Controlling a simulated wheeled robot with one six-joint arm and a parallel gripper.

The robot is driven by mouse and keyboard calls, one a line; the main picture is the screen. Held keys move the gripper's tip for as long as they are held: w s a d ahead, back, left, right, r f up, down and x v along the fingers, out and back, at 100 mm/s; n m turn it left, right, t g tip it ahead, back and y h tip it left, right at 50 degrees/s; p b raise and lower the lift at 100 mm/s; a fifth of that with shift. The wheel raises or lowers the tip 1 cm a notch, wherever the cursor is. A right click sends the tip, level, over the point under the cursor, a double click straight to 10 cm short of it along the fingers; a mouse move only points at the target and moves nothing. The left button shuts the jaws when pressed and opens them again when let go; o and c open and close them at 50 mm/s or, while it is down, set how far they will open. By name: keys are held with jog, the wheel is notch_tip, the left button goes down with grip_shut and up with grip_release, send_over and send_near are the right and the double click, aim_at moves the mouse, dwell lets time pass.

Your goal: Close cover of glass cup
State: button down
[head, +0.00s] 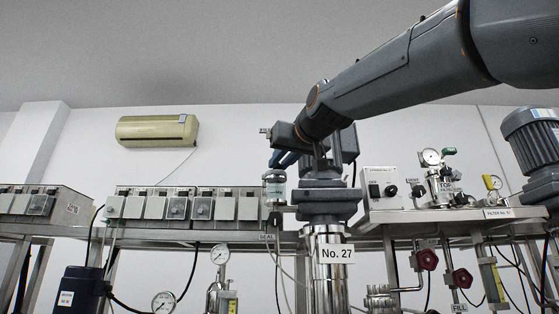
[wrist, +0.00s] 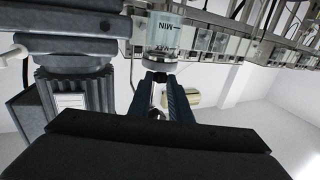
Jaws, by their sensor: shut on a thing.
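The glass cup (head: 275,189) stands upright beside the grey motor column in the head view. In the wrist view the cup (wrist: 167,35) appears inverted at the top, with a "MIN" mark. A round metal cover (wrist: 158,59) is at the cup's mouth, close to my fingertips. My gripper (wrist: 159,77) has its blue fingers drawn in and is shut on the cover's edge. In the head view my gripper (head: 278,162) comes in just above the cup's top. The fingers hide part of the cover, and I cannot tell whether it sits flat.
The grey motor column labelled No. 27 (head: 323,192) stands close to the right of the cup. Grey switch boxes (head: 165,207) line the shelf on the left. A control box (head: 382,188) and gauges are on the right. The air above the left shelf is clear.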

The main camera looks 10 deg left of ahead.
jog(key=shift+w+f, duration=0.1)
jog(key=shift+w, duration=0.05)
dwell(0.3)
jog(key=c, duration=1.6)
grip_release()
jog(key=shift+c, duration=0.2)
jog(key=b+v, duration=0.2)
jog(key=v, duration=0.5)
jog(key=shift+s+d, duration=0.25)
jog(key=shift+d, duration=0.1)
